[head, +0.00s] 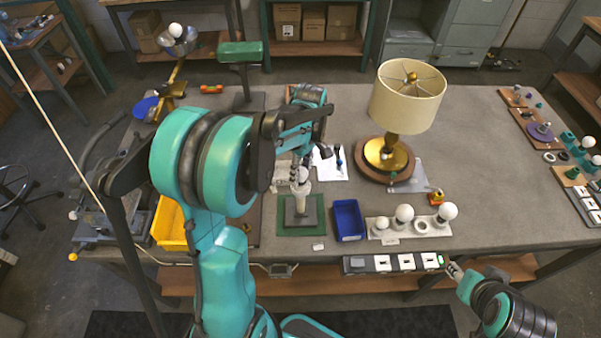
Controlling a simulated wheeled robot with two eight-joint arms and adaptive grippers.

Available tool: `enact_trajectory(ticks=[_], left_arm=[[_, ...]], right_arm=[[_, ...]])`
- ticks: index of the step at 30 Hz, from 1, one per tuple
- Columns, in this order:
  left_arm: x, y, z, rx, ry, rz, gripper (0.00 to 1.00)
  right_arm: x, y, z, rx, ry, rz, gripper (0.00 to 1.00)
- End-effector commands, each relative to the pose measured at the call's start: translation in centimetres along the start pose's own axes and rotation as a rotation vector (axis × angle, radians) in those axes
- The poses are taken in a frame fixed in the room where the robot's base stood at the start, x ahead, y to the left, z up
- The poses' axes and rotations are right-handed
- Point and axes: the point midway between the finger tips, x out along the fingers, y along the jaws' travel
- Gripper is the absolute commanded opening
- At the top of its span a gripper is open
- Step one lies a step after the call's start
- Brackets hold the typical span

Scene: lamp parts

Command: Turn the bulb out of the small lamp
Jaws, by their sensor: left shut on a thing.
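The small lamp (300,203) stands upright on a green mat near the table's front, with a pale stem and a grey base. Its white bulb (304,174) shows in part at the top, just under my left gripper (301,162). My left gripper reaches in from above and is shut on the bulb; its arm hides part of the contact. I cannot tell how far the bulb sits in the socket. My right gripper (455,269) is at the table's front edge, close to the end of a switch strip (383,264); its fingers are too small to judge.
A blue bin (348,220) stands right of the small lamp, then a tray of white bulbs (397,233). A big shaded lamp (408,97) stands behind them. A yellow bin (170,226) is at the left. The table's right middle is clear.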

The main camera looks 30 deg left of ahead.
Motion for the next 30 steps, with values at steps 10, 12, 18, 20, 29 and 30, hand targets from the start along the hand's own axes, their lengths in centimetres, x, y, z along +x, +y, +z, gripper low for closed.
enact_trajectory(ticks=[10, 12, 18, 20, 29, 30], left_arm=[[-0.01, -0.12, -0.06, -0.274, -0.043, -0.001, 0.14], [-0.02, -0.12, -0.06, -0.272, -0.043, -0.001, 0.14], [0.01, -0.16, -0.09, -0.345, -0.054, 0.0, 0.14], [0.02, -0.22, -0.12, -0.439, -0.068, -0.001, 0.14], [-0.05, -0.4, -0.02, -0.847, -0.133, -0.002, 0.14], [-0.05, -0.39, -0.01, -0.86, -0.135, -0.002, 0.14]], right_arm=[[0.18, 0.0, 0.13, 0.0, 0.0, 0.0, 0.4], [0.17, 0.0, 0.12, 0.0, 0.0, 0.0, 0.4], [0.24, 0.0, 0.18, 0.0, 0.0, 0.0, 0.4], [0.31, 0.0, 0.22, 0.0, 0.0, 0.0, 0.4], [0.47, 0.0, 0.34, 0.0, 0.0, 0.0, 0.4], [0.47, 0.0, 0.34, 0.0, 0.0, 0.0, 0.4]])
